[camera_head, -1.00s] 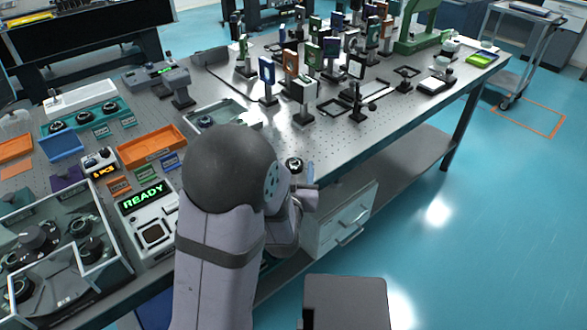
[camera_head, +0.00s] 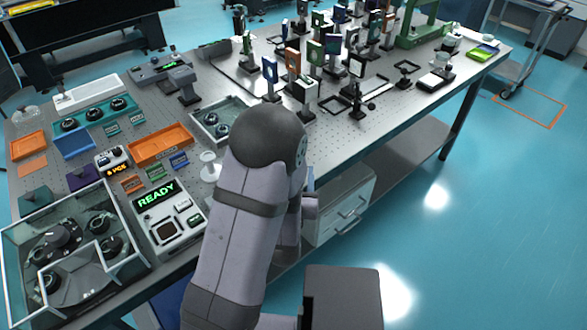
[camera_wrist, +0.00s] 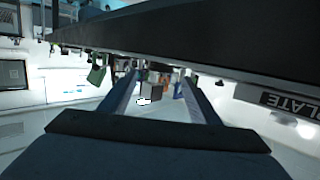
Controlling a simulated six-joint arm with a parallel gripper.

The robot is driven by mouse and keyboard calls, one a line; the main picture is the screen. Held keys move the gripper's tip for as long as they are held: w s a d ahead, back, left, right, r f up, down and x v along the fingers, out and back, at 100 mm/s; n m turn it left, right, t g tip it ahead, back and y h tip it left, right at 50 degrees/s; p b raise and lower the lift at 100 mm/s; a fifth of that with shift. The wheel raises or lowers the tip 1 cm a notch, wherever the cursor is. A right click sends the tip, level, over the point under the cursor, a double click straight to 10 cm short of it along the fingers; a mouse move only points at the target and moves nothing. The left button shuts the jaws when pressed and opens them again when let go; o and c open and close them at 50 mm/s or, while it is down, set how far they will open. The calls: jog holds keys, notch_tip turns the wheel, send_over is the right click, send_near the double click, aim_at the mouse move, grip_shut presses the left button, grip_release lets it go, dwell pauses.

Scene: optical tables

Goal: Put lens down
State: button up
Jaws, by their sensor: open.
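My gripper (camera_wrist: 161,80) is open in the wrist view, its two blue fingers apart. I see no lens held between them; a small white shape shows between the fingers, too small to identify. In the head view my arm hides most of the gripper. No single lens is clearly marked out. Dark round lens-like pieces sit in the grey tray (camera_head: 241,100), one of them (camera_head: 222,130) just left of my arm. Similar pieces (camera_head: 93,114) sit in the teal holder (camera_head: 80,109) at the left.
A glass-walled enclosure (camera_head: 22,222) and a READY console (camera_head: 163,250) stand left of my arm. An orange tray (camera_head: 160,143) and a white round stand (camera_head: 208,166) are close by. Several upright optics crowd the table's far part. A drawer unit (camera_head: 340,205) is under the front edge.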

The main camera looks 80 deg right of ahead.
jog(key=shift+a+r+p, duration=0.35)
jog(key=shift+a+p, duration=0.3)
jog(key=shift+p, duration=1.3)
jog(key=shift+a+f+p, duration=0.1)
jog(key=shift+a+p, duration=0.35)
jog(key=shift+p, duration=0.35)
jog(key=shift+o, duration=0.4)
jog(key=shift+w, duration=0.1)
